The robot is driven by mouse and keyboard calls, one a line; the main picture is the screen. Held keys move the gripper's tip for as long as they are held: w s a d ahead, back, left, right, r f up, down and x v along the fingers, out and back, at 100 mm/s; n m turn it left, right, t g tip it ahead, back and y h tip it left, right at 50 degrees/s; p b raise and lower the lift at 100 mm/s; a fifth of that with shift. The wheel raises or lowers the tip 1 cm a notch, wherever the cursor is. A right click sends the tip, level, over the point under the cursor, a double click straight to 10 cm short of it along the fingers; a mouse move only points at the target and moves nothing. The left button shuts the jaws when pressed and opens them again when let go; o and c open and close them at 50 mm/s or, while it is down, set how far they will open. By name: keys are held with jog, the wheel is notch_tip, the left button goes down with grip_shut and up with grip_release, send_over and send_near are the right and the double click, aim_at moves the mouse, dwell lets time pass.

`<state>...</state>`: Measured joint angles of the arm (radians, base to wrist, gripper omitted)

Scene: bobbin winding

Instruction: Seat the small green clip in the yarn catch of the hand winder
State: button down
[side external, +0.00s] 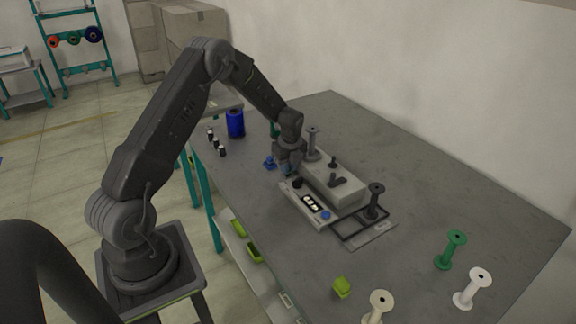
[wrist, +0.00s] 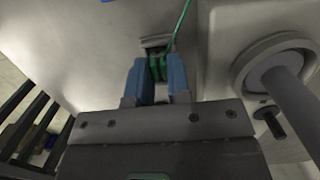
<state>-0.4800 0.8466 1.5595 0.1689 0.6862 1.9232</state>
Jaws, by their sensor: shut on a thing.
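In the wrist view my gripper (wrist: 159,72) has its two blue fingers shut on the small green clip (wrist: 157,64). A green yarn runs from the clip up and to the right. The clip is at a small grey bracket, which looks like the yarn catch (wrist: 155,42); I cannot tell whether it is inside or just in front. In the side view my gripper (side external: 287,172) is low at the far left end of the hand winder (side external: 335,183). The clip and the catch are hidden there.
A grey spool (side external: 312,143) stands behind the gripper, and a dark spool (side external: 375,203) stands at the winder's near end. A blue yarn cone (side external: 235,124) and several small bottles are at left. Green (side external: 452,250) and white (side external: 473,288) bobbins stand at front right.

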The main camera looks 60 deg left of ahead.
jog(key=c, duration=1)
grip_release()
jog(key=shift+r, duration=0.1)
jog(key=shift+r, duration=3.45)
